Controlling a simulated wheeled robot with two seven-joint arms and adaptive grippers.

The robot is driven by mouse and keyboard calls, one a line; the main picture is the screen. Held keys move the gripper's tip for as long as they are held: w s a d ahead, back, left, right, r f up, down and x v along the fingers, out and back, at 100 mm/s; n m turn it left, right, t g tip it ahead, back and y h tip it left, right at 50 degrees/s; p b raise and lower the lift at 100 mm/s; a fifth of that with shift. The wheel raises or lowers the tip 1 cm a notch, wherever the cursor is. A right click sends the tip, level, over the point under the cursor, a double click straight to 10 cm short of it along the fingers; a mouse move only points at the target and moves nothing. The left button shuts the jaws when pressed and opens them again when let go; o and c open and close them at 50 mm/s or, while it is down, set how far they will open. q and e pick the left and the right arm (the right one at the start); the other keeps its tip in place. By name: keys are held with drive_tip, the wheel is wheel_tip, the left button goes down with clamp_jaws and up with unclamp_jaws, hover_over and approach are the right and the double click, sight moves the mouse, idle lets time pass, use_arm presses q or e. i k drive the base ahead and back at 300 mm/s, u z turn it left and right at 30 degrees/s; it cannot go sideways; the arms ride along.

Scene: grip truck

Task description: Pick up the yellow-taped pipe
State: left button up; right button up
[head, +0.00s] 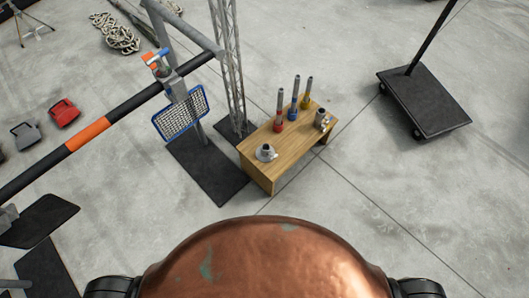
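The yellow-taped pipe (306,92) stands upright on the wooden table (264,180), at its far edge. It is a grey pipe with a yellow band near its lower end. A blue-taped pipe (294,99) and a red-taped pipe (279,110) stand in a row to its left.
A grey clamp (266,153) and another metal fitting (323,119) sit on the table. A truss tower (230,70) and a black-orange bar (90,133) stand left. A black wheeled cart (424,102) is at right. Floor around the table's right is clear.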

sight(310, 82)
drive_tip(key=u, duration=0.05)
drive_tip(key=k, duration=0.45)
drive_tip(key=z, duration=1)
drive_tip(key=i, duration=1.8)
drive_tip(key=u, duration=0.95)
drive_tip(key=i, duration=0.4)
drive_tip(key=u, duration=0.35)
